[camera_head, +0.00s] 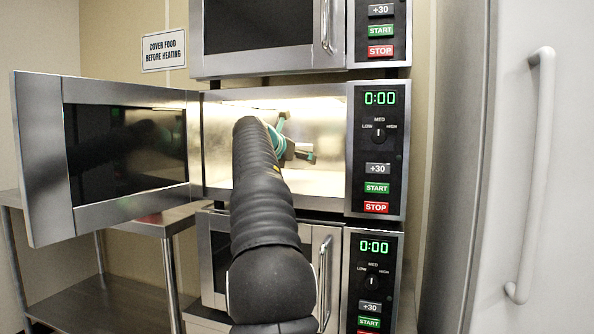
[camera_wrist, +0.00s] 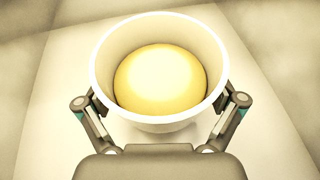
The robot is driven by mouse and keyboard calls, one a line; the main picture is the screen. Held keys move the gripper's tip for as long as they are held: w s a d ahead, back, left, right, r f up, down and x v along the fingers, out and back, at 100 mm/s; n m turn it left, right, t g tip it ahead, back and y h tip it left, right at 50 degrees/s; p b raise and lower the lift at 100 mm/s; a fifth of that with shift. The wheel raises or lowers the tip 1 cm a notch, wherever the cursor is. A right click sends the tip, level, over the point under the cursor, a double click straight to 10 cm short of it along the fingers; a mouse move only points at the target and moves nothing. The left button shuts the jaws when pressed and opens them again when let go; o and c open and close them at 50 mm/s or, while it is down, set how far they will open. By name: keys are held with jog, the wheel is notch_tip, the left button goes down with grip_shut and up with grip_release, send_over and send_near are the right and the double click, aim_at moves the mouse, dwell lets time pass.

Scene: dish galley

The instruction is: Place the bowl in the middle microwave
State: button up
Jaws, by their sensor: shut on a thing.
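The middle microwave (camera_head: 325,183) stands in a stack of three, with its door (camera_head: 30,160) swung wide open to the left and its inside lit. My gripper (camera_head: 290,150) is inside its cavity, partly hidden behind my dark arm. In the wrist view my gripper (camera_wrist: 160,110) is shut on a white bowl (camera_wrist: 103,55), one finger on each side of it. The bowl holds something round and yellow (camera_wrist: 160,80). A pale surface lies below the bowl; I cannot tell whether the bowl touches it. The bowl is hidden in the head view.
Another microwave (camera_head: 270,25) is above and one (camera_head: 222,260) is below, both with doors shut. The control panel (camera_head: 379,150) borders the cavity on the right. A steel table (camera_head: 120,290) stands at the left, and a tall door with a handle (camera_head: 535,180) at the right.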

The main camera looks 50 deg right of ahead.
aim_at(297, 181)
jog(key=shift+d+f, duration=0.1)
jog(key=shift+f, duration=1.55)
jog(key=shift+f, duration=0.15)
jog(key=o, duration=1.3)
jog(key=shift+f, duration=0.1)
jog(key=shift+r, duration=0.2)
jog(key=v, duration=1.1)
jog(key=shift+b, duration=0.3)
jog(key=shift+s+a+r, duration=0.1)
jog(key=shift+a+r, duration=0.05)
jog(key=shift+a, duration=0.3)
